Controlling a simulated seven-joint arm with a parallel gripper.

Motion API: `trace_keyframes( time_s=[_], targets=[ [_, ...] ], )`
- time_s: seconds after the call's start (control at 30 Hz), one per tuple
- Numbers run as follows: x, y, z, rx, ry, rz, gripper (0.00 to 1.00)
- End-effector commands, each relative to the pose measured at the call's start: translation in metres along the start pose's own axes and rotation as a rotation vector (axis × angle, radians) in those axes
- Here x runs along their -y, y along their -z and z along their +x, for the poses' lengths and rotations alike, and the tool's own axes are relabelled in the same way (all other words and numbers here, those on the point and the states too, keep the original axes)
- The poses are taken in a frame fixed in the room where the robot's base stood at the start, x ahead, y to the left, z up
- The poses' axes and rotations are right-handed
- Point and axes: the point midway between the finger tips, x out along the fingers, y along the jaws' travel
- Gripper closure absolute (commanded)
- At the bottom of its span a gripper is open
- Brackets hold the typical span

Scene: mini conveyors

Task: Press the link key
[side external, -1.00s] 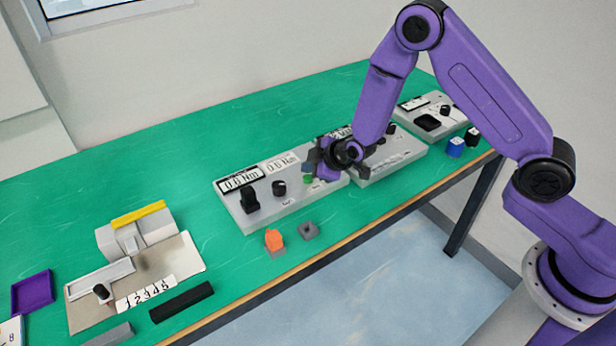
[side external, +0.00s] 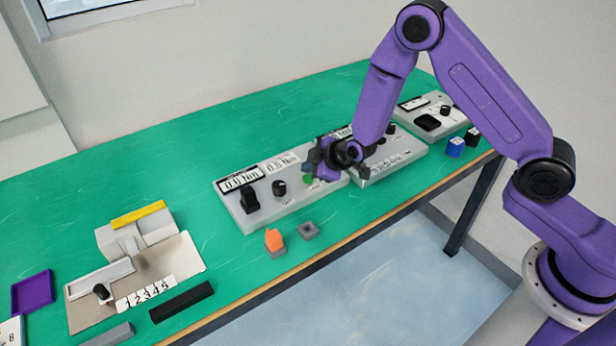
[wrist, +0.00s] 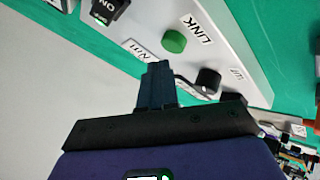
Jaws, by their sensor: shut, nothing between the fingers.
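The link key is a round green button (wrist: 173,41) with the word LINK beside it, on a light grey console (wrist: 225,50). In the side external view the green key (side external: 308,178) shows just left of my gripper (side external: 317,168), on the right part of the console (side external: 245,225). In the wrist view my gripper (wrist: 158,70) is shut and empty. Its fingertips appear just below the key in the picture, beside a white Nm label (wrist: 136,48). The fingers do not cover the key; the exact height above the panel is unclear.
A black knob (wrist: 208,80) is near the fingers. An ON switch (wrist: 108,12) is at the upper left of the wrist view. A second console (side external: 395,160) stands right of my gripper.

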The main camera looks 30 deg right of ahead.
Motion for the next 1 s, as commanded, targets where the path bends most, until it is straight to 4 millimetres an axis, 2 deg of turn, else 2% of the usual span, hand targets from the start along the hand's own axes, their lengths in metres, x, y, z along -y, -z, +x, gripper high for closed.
trace_keyframes(
  time_s=[1.0],
  targets=[
    [0.0043, -0.0045, 0.0062, 0.0, 0.0, 0.0, 1.0]
  ],
)
